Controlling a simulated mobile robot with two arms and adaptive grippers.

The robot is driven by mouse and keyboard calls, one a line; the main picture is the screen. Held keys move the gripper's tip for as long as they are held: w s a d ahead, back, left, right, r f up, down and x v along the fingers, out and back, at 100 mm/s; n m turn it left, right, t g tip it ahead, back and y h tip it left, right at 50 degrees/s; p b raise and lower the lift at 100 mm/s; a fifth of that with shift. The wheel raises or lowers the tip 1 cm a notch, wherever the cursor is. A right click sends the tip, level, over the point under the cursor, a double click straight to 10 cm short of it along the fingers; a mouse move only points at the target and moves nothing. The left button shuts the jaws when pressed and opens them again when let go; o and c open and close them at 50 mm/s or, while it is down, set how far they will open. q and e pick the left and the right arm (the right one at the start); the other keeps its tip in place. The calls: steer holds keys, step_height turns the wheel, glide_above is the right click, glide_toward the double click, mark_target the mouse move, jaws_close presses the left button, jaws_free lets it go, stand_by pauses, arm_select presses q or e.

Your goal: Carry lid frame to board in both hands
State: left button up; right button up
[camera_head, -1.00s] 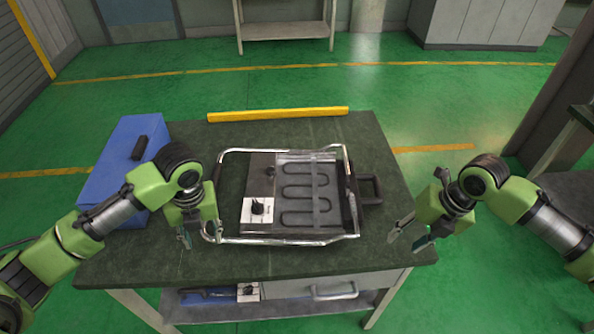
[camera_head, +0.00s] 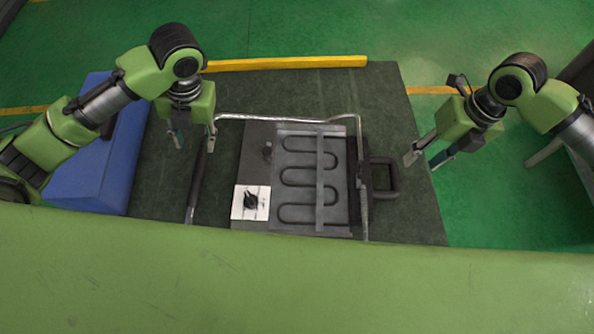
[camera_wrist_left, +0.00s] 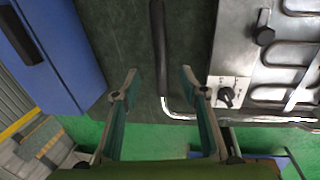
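The lid frame (camera_head: 270,118) is a silver tube frame around the metal heating plate (camera_head: 270,180), which has a dark looped element and a white knob panel. Its dark left side bar (camera_head: 197,182) also shows in the left wrist view (camera_wrist_left: 158,45). My left gripper (camera_head: 194,140) is open above this bar. In the left wrist view the bar passes between the spread fingertips (camera_wrist_left: 159,72), with no visible grip. My right gripper (camera_head: 424,160) is open and empty, right of the frame and apart from it. The frame's front side is hidden in the head view. I cannot tell which thing is the board.
A blue box (camera_head: 95,175) stands on the table's left side, near my left arm. A yellow bar (camera_head: 285,63) lies along the table's back edge. A dark handle (camera_head: 385,178) sticks out right of the plate. The dark tabletop (camera_head: 415,110) is bare at the back right.

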mark_target(199, 162)
steer(key=shift+f, duration=0.1)
arm_select(q)
steer(key=a+f, duration=0.1)
steer(key=f, duration=0.3)
steer(key=a+f, duration=0.1)
steer(key=f, duration=0.8)
steer(key=shift+a+f, duration=0.3)
steer(key=shift+a, duration=0.1)
arm_select(e)
steer(key=a+f, duration=0.1)
steer(key=f, duration=0.3)
steer(key=a+f, duration=0.1)
steer(key=f, duration=0.8)
steer(key=shift+a+f, duration=0.2)
steer(key=shift+a, duration=0.2)
arm_select(q)
jaws_close()
arm_select(e)
jaws_close()
arm_select(q)
steer(key=shift+w+r, duration=0.2)
steer(key=shift+w, duration=0.05)
arm_select(e)
steer(key=shift+w+r, duration=0.25)
